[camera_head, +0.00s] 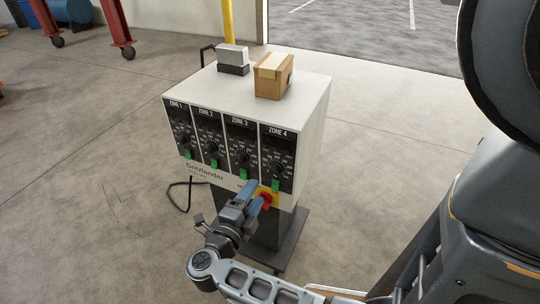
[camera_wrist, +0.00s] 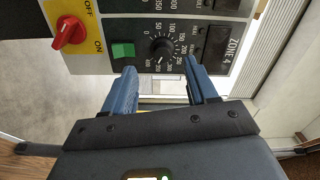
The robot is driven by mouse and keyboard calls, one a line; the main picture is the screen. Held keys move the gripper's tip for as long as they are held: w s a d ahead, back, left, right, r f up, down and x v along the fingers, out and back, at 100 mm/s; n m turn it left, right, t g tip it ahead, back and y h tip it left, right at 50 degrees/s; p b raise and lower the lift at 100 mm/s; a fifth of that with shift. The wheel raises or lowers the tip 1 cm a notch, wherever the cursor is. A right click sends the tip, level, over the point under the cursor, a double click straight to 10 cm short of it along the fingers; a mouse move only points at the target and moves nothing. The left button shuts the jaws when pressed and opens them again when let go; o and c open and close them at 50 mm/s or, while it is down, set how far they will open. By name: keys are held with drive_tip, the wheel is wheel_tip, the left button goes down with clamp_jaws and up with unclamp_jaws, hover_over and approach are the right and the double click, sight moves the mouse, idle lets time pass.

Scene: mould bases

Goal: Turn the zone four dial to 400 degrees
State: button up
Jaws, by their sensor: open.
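The zone four dial (camera_head: 275,169) is a black round knob on the rightmost panel of a white control box (camera_head: 317,112). In the wrist view the dial (camera_wrist: 160,47) shows close up and turned on its side, ringed by white numbers. I cannot tell for sure which number its pointer marks. My gripper (camera_head: 259,191) is below the zone four panel in the head view, near the red switch. In the wrist view my gripper (camera_wrist: 158,68) is open, with one blue finger to each side below the dial. Nothing is between the fingers.
A red rotary switch (camera_wrist: 68,32) on a yellow plate and a green rocker switch (camera_wrist: 123,50) are close to the dial. A cardboard box (camera_head: 272,76) and a grey-white block (camera_head: 232,60) stand on top of the control box. Bare floor surrounds its stand.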

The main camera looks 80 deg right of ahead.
sight(272, 174)
drive_tip(key=s+d+n+p, duration=0.1)
drive_tip(key=d, duration=0.1)
drive_tip(key=s+d+n+p, duration=0.1)
drive_tip(key=d+n, duration=0.1)
drive_tip(key=d, duration=0.1)
drive_tip(key=s+d+n+p, duration=0.1)
drive_tip(key=d, duration=0.1)
drive_tip(key=shift+d+r+n, duration=0.1)
drive_tip(key=shift+d+n, duration=0.15)
drive_tip(key=shift+n, duration=0.15)
